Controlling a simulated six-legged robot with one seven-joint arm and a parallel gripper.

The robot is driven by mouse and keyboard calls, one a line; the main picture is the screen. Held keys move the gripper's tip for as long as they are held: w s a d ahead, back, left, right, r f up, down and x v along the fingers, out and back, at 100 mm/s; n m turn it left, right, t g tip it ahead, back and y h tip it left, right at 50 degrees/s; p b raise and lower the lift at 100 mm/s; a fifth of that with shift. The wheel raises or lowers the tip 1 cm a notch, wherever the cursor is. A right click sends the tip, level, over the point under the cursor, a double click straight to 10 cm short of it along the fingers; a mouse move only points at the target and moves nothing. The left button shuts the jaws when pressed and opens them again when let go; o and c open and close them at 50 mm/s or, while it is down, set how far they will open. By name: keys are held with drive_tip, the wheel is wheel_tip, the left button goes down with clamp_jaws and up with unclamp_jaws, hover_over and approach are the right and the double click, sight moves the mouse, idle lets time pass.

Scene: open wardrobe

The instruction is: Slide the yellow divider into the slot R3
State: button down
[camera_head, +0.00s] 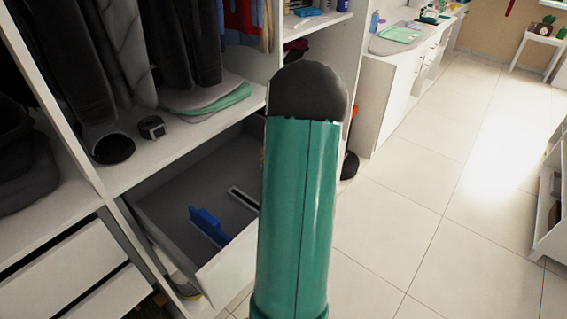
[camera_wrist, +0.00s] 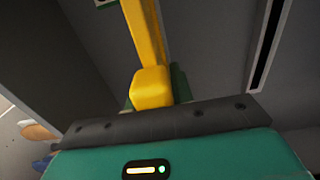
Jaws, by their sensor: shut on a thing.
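The yellow divider (camera_wrist: 150,85) is held by my gripper (camera_wrist: 155,100) in the wrist view. It runs up the picture away from the fingers, its near end a thick block. My gripper is shut on it. A white-framed dark slot (camera_wrist: 268,45) lies to the right, apart from the divider; I can read no label on it. In the head view the open drawer (camera_head: 225,262) shows a blue divider (camera_head: 209,226) standing in it and a white-framed slot (camera_head: 243,198) near my arm.
A wardrobe shelf (camera_head: 180,140) with hanging dark clothes and a watch (camera_head: 151,127) stands above the drawer. Closed white drawers (camera_head: 60,265) are at lower left. A white counter (camera_head: 400,95) is behind; the tiled floor (camera_head: 420,190) at right is clear.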

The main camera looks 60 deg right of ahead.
drive_tip(key=shift+f, duration=0.75)
drive_tip(key=c, duration=1.1)
unclamp_jaws()
drive_tip(key=shift+c, duration=0.2)
wheel_tip(320, 180, up, 14)
drive_tip(key=shift+f, duration=0.1)
